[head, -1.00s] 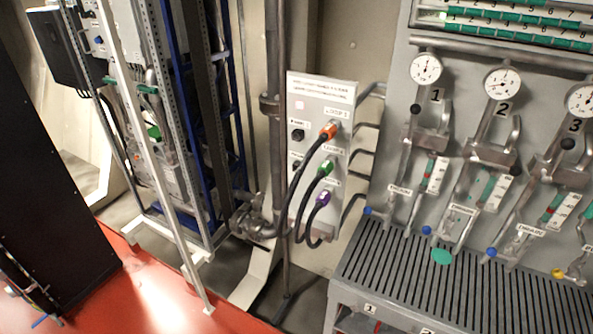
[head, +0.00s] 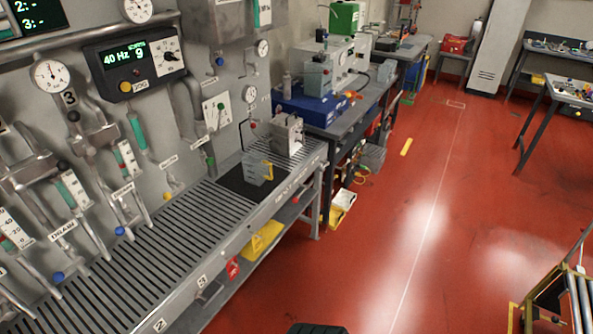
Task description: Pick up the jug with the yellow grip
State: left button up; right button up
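Neither of my grippers can be made out in the head view.
The slatted bench (head: 150,254) runs along a gauge panel (head: 20,120) with pipes and valves. A yellow item (head: 261,240) sits on its lower shelf. Red floor (head: 350,270) to the right is mostly open. A workbench with a blue case (head: 310,105) stands beyond.

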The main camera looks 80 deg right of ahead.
aim_at(260, 169)
jog(key=z, duration=2.05)
jog(key=i+j+z, duration=0.1)
jog(key=i+z, duration=0.25)
jog(key=i+j+z, duration=0.2)
jog(key=i+z, duration=0.15)
jog(key=i, duration=0.1)
